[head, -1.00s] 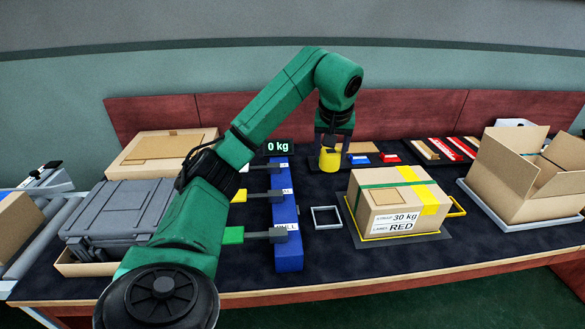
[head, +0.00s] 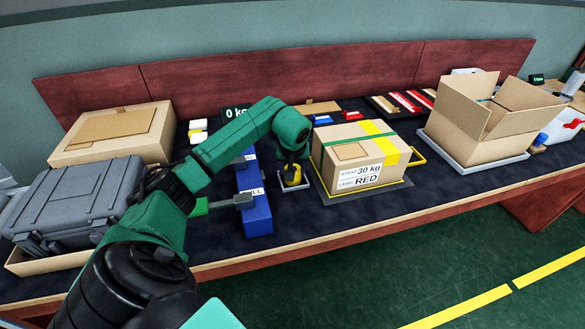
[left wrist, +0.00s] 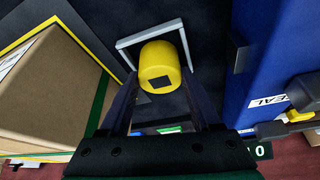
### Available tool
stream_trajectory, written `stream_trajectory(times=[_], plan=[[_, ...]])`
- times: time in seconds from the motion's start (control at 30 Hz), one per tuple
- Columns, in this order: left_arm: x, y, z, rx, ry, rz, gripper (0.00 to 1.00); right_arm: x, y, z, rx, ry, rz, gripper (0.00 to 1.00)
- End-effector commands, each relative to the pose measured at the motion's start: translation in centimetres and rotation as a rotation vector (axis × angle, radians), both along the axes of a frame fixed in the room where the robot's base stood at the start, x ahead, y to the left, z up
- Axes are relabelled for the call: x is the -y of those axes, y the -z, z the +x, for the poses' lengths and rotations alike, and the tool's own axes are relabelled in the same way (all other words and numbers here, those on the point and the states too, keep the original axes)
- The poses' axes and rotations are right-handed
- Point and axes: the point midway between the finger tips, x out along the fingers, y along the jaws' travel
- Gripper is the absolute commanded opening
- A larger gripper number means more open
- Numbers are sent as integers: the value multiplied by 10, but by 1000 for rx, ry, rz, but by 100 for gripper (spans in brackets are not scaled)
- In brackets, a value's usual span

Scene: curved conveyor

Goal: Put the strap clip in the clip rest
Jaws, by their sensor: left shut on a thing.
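My left gripper (head: 292,170) is shut on a short yellow cylinder (head: 292,178), which I take to be the strap clip. In the left wrist view the yellow cylinder (left wrist: 159,58) has a dark square on its end and sits between the two fingers (left wrist: 160,97). A light grey square frame (head: 305,186), which seems to be the clip rest, lies on the dark table top under the cylinder. The frame also shows in the left wrist view (left wrist: 127,42); the cylinder covers part of it. I cannot tell whether the cylinder touches it. My right gripper is out of view.
A strapped box (head: 342,160) labelled 30 kg RED stands close right of the frame. A blue block (head: 257,213) with levers stands close left. An open box (head: 487,120) is farther right; a grey case (head: 80,200) is at left. Bare table lies in front of the frame.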

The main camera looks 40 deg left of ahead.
Motion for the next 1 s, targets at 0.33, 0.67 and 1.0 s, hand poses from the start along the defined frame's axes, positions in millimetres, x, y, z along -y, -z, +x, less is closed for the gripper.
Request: stream_trajectory(times=[0.33, 0.67, 1.0], plan=[[0, 2, 0, 0, 0, 0, 94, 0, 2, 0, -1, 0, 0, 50], [3, -16, -3, 4, 1, 4, 94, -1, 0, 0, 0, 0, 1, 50], [25, -97, -29, 3, 2, 1, 94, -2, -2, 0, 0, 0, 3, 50]])
